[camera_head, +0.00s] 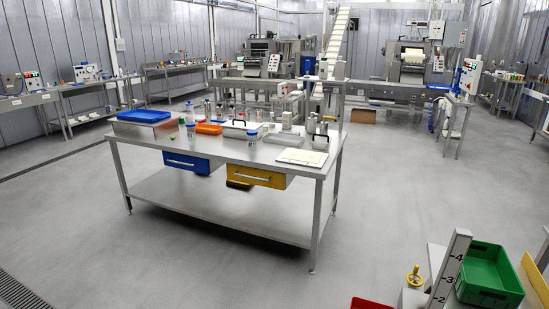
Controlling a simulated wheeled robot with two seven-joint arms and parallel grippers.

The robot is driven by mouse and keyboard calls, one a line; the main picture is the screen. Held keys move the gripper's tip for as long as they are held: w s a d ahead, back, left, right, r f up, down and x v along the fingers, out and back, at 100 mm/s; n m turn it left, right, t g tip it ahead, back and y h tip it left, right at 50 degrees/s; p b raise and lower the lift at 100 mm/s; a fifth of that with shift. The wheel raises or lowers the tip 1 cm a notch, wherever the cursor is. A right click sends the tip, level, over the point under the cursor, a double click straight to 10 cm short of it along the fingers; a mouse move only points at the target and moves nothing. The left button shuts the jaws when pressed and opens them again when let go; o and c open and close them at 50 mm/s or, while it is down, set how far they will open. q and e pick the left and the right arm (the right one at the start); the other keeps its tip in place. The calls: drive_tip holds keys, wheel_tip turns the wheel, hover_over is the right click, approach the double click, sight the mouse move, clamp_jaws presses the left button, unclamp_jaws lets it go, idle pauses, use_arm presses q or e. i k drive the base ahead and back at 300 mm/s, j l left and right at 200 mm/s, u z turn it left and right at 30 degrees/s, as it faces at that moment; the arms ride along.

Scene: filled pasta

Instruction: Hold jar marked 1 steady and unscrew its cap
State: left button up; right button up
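Several small containers stand on the steel worktable (215,150) in the middle of the room. Among them are a clear jar with a blue top (252,137) near the front edge and another small jar (191,129) further left. They are too small for me to read any number, so I cannot tell which is jar 1 or see its cap clearly. Neither of my grippers shows in the head view.
A blue-lidded box (144,116), an orange tray (208,128) and a white board (302,157) lie on the worktable. Blue (187,163) and yellow (257,177) drawers hang below. A green bin (490,272) and numbered post (449,268) stand front right. Grey floor around the table is clear.

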sight(252, 143)
drive_tip(key=i+j+z, duration=0.1)
drive_tip(key=j, duration=0.55)
drive_tip(key=i+j+z, duration=0.1)
drive_tip(key=j, duration=0.6)
drive_tip(key=i+j+z, duration=0.1)
drive_tip(key=j, duration=0.55)
drive_tip(key=i+j+z, duration=0.1)
drive_tip(key=j, duration=0.6)
drive_tip(key=i+j, duration=0.2)
drive_tip(key=j, duration=0.5)
drive_tip(key=z, duration=0.05)
